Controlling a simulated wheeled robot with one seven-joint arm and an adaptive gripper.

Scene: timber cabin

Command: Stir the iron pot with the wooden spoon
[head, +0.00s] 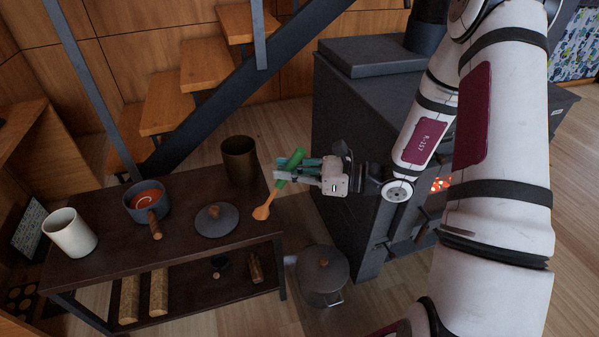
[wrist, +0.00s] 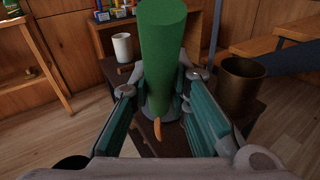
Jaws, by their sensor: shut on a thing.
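The wooden spoon has a green handle (head: 291,165) and an orange-brown wooden bowl (head: 262,212). My gripper (head: 296,172) is shut on the green handle, which also fills the middle of the wrist view (wrist: 163,50). The spoon hangs tilted, bowl end down, by the right end of the dark table (head: 105,205); I cannot tell its height. A dark grey pot (head: 131,208) with a wooden handle stands open on the table, left of the spoon, with orange-red contents (head: 147,196). A grey lid (head: 215,221) with a wooden knob lies between pot and spoon.
A white cup (head: 70,233) stands at the table's left, and a tall brown-metal vessel (head: 240,160) at its back right. A lidded grey pot (head: 322,275) is on the floor. A dark stove (head: 335,130) stands right, stairs (head: 172,98) behind. Logs (head: 158,290) lie on the lower shelf.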

